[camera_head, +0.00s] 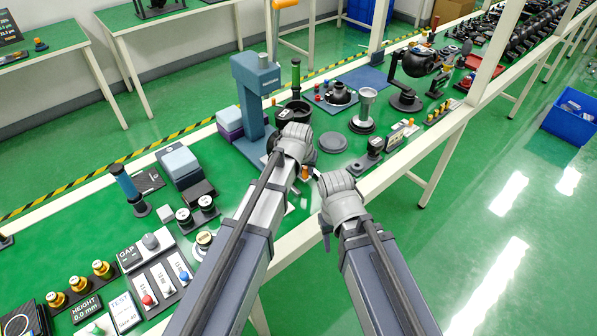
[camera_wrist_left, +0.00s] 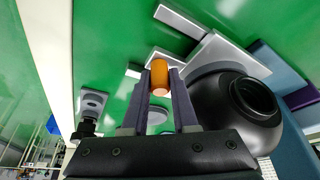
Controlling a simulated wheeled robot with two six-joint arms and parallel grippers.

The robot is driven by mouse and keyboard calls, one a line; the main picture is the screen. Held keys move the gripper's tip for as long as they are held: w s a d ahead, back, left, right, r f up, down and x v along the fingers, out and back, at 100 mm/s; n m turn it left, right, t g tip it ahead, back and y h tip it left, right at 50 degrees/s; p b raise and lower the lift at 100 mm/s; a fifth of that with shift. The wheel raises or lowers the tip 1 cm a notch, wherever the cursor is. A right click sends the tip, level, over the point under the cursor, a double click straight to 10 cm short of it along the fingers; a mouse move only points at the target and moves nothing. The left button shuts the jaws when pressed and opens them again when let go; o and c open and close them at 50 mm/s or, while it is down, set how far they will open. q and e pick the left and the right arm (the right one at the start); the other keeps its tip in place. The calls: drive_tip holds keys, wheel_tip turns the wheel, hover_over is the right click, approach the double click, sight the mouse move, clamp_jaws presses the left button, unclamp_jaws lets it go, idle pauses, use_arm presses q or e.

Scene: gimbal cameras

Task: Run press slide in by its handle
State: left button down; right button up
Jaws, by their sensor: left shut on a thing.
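The blue press (camera_head: 255,95) stands on the green bench, with its upright column left of my grippers in the head view. An orange cylindrical handle (camera_wrist_left: 158,78) sits between the two fingers of my left gripper (camera_wrist_left: 160,82), which is shut on it. The handle also shows in the head view (camera_head: 305,172), just below my left wrist. A pale grey plate (camera_wrist_left: 212,48) lies beyond the handle in the left wrist view; how they join is hidden. My right gripper (camera_head: 340,195) is close by on the right; its fingers are not clear.
A round black part (camera_wrist_left: 240,100) is close to the right of my left fingers. In the head view a grey disc (camera_head: 333,142) and a silver funnel stand (camera_head: 364,110) stand to the right of the press. A control panel (camera_head: 155,270) is at the lower left.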

use_arm(q)
drive_tip(key=shift+w+a, duration=3.15)
drive_tip(key=shift+w, duration=0.05)
drive_tip(key=c, duration=0.7)
unclamp_jaws()
drive_tip(key=shift+a, duration=0.1)
drive_tip(key=shift+r, duration=0.15)
drive_tip(key=p+v, duration=0.7)
drive_tip(key=shift+s+r, duration=0.2)
drive_tip(key=shift+r, duration=0.1)
drive_tip(key=shift+f, duration=0.1)
